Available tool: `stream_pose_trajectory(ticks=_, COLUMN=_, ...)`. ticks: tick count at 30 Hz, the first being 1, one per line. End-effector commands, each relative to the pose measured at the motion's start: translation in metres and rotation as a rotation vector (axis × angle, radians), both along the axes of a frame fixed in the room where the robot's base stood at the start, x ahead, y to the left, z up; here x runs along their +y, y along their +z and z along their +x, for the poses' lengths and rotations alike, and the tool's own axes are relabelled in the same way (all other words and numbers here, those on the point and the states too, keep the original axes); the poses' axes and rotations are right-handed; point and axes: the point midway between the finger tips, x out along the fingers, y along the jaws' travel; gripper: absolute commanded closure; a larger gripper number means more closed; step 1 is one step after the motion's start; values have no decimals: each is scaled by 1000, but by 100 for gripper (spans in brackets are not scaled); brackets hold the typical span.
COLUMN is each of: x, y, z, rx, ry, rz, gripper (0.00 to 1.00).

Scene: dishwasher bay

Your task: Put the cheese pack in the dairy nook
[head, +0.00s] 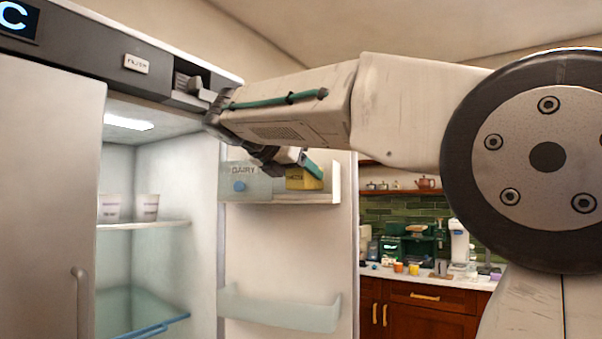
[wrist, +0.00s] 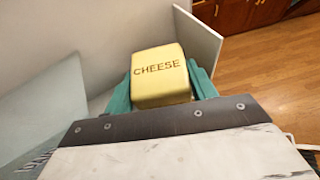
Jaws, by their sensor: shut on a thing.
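The yellow cheese pack (head: 304,180) is at the upper door shelf in the head view. It also shows in the wrist view (wrist: 161,85), with its CHEESE label facing the camera. My gripper (head: 303,168) is shut on it, with a teal finger on either side in the wrist view. The dairy nook (head: 252,178) is marked by a translucent panel with a DAIRY label and a blue knob. The pack is just right of this panel, inside the shelf's white end wall (head: 337,182). I cannot tell whether its underside touches the shelf floor.
The fridge door stands open with a clear lower bin (head: 280,310). Two white cups (head: 147,207) stand on a shelf inside the fridge. The left door (head: 45,200) is shut. A counter (head: 430,278) with small items lies behind at right. Wooden floor (wrist: 265,65) is clear.

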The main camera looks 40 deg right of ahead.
Motion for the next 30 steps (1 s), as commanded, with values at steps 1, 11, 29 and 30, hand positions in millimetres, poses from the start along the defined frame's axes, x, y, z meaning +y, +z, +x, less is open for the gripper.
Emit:
stream_pose_trajectory(ticks=1, x=0, y=0, z=0, rx=0, ry=0, rz=0, gripper=73)
stream_pose_trajectory(ticks=11, x=0, y=-10, z=0, rx=0, ry=0, rz=-1, gripper=73)
stream_pose_trajectory(ticks=29, x=24, y=10, z=-5, rx=0, ry=5, rz=0, gripper=35)
stream_pose_trajectory(ticks=30, x=32, y=14, z=-7, rx=-1, ry=5, rz=-1, gripper=35)
